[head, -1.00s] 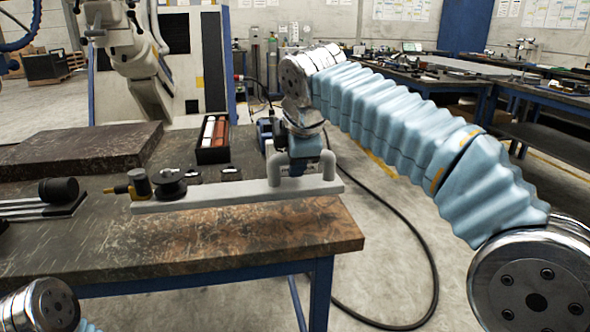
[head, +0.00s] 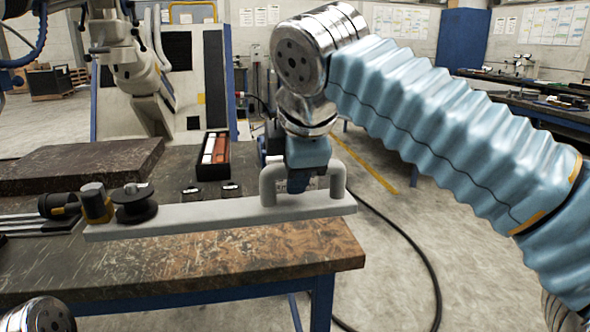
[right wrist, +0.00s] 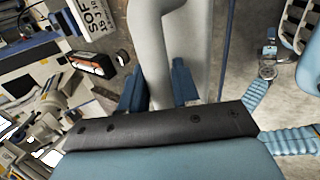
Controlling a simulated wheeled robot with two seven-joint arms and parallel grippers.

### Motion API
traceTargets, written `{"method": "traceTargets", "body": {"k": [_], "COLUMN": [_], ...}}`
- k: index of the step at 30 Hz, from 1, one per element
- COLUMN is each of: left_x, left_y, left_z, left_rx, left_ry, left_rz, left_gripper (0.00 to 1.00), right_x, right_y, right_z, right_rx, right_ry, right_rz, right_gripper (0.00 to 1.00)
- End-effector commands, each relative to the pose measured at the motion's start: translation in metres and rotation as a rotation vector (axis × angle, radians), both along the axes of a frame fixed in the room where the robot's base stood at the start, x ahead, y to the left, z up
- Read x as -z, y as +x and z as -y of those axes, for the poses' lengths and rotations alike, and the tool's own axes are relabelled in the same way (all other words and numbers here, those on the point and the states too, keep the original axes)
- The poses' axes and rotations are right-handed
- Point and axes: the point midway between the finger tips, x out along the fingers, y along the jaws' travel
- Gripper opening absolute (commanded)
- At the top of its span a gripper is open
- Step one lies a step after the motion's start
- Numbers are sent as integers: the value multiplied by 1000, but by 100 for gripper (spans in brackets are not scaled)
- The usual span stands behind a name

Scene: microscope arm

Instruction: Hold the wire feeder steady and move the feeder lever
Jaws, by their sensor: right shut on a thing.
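The wire feeder (head: 230,218) is a long pale grey bar with an arched handle at its right end. A black spool (head: 135,205) and a brass-coloured cylinder (head: 97,203) stand on its left end. I cannot clearly make out the feeder lever. My right gripper (head: 297,185) is shut on the handle, coming down from above. In the right wrist view its blue fingers (right wrist: 158,88) lie on both sides of the grey handle (right wrist: 150,45). The bar looks level and appears held above the worktable. My left gripper is out of view.
The worktable (head: 240,262) has a worn top with bare room in front of the bar. A dark slab (head: 80,165) lies at the back left. A box of red and white rolls (head: 213,155) stands behind the bar. A black cylinder (head: 58,205) is close to the bar's left end.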

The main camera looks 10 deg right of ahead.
Motion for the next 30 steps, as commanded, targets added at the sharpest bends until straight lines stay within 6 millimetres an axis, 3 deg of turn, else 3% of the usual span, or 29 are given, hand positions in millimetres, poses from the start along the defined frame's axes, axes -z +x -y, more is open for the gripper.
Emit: {"method": "traceTargets", "body": {"k": [30], "left_x": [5], "left_y": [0], "left_z": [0], "left_rx": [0], "left_ry": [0], "left_rz": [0], "left_gripper": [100], "right_x": [33], "right_y": [41], "right_z": [8], "right_rx": [0], "right_ry": [5], "right_rz": [5], "right_gripper": [0]}}
